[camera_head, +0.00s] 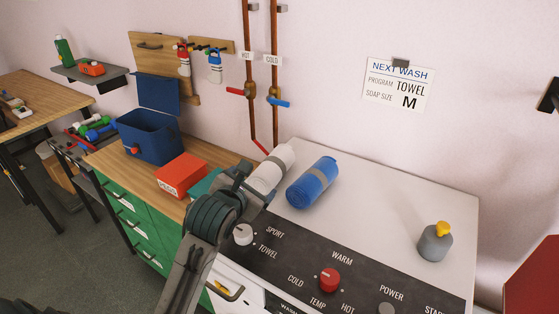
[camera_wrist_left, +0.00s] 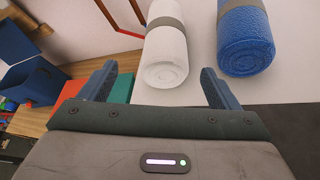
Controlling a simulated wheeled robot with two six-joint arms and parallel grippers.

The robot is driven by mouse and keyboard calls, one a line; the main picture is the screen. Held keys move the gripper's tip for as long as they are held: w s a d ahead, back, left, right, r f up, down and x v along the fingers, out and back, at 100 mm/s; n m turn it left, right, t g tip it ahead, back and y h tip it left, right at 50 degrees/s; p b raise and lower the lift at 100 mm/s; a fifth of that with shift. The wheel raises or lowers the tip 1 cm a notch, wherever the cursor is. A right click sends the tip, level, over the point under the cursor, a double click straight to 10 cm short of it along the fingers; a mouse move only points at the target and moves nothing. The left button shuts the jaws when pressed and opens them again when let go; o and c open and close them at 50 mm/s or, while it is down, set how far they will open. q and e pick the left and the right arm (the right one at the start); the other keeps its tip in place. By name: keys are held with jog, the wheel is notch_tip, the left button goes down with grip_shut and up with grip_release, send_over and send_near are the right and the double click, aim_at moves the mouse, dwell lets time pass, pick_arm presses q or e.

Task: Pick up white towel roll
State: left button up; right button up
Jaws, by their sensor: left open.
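The white towel roll (camera_head: 276,163) lies on the white machine top, with a grey band around it. It also shows in the left wrist view (camera_wrist_left: 166,60), its near end facing the camera. My left gripper (camera_head: 250,180) is open at the near end of this roll and hides part of it in the head view. In the wrist view the roll's end appears in the gap between the two fingers, with no grip on it. A blue towel roll (camera_head: 314,183) with a grey band lies just right of the white one. My right gripper is not in view.
A grey bottle with a yellow top (camera_head: 434,243) stands at the machine's right. Left of my gripper are a red box (camera_head: 181,175) and a blue bin (camera_head: 150,136) on the wooden counter. Copper pipes (camera_head: 249,90) run down the wall behind. The middle of the machine top is clear.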

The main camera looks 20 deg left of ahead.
aim_at(269, 173)
pick_arm(q)
jog(key=p+x, duration=0.1)
jog(key=x, duration=0.2)
jog(key=shift+w+r, duration=0.15)
jog(key=shift+w, duration=0.1)
jog(key=p+x, duration=0.1)
jog(key=x, duration=0.1)
jog(key=p+x, duration=0.2)
jog(key=x, duration=0.1)
jog(key=shift+w+d+f, duration=0.25)
jog(key=shift+d+f, duration=0.1)
jog(key=shift+w+a+f, duration=0.1)
jog(key=shift+w+f, duration=0.25)
jog(key=shift+w, duration=0.15)
jog(key=c, duration=1.2)
jog(key=shift+o, duration=0.2)
jog(key=shift+r, duration=0.1)
